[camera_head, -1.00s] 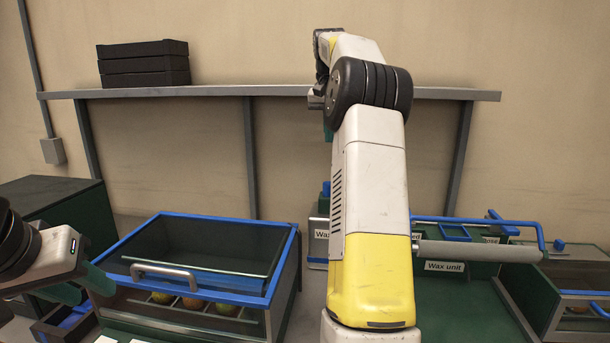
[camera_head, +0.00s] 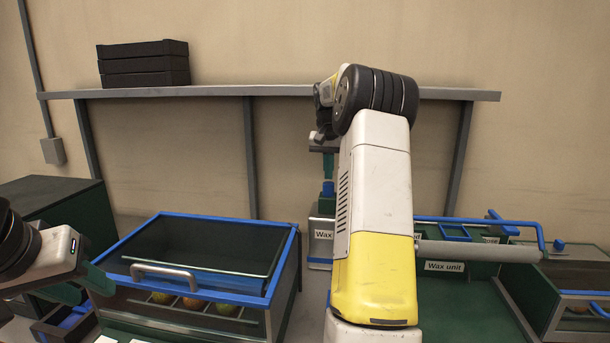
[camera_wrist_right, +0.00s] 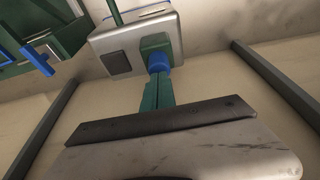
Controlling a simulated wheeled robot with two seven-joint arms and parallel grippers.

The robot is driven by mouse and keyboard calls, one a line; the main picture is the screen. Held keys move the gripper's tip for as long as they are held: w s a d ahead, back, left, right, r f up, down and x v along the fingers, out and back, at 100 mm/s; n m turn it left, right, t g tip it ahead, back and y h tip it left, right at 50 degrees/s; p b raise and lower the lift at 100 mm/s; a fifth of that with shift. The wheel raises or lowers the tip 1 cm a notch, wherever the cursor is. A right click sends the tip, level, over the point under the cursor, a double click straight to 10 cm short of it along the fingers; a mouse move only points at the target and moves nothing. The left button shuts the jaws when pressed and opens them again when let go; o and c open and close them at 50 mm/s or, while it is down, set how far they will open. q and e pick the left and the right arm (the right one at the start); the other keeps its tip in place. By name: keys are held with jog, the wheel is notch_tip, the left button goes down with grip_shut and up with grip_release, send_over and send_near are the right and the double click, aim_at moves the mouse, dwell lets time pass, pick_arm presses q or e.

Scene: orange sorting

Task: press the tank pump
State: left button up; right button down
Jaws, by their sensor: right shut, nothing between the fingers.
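The wax tank (camera_head: 320,251) is a grey metal box with a white label, partly hidden behind my right arm. Its pump has a blue head (camera_head: 328,188), which also shows in the right wrist view (camera_wrist_right: 158,62) above a green block (camera_wrist_right: 155,43) on the tank's top (camera_wrist_right: 118,42). My right gripper (camera_head: 328,176) points down over the pump head, its green fingers together and empty. In the right wrist view the fingertips (camera_wrist_right: 157,78) meet the blue head; I cannot tell whether they touch it. My left gripper (camera_head: 84,286) is at the left edge, its green fingers apart.
A blue-rimmed case (camera_head: 288,262) with a handle and fruit inside stands left of the tank. A green wax unit (camera_head: 480,272) with a blue frame stands to the right. A wall shelf (camera_head: 225,92) with black crates (camera_head: 144,66) runs behind my right arm.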

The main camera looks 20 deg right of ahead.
aim_at(328, 184)
jog(key=shift+f, duration=0.55)
jog(key=shift+f, duration=1.9)
jog(key=shift+s, duration=0.1)
jog(key=v, duration=0.8)
jog(key=shift+r, duration=0.2)
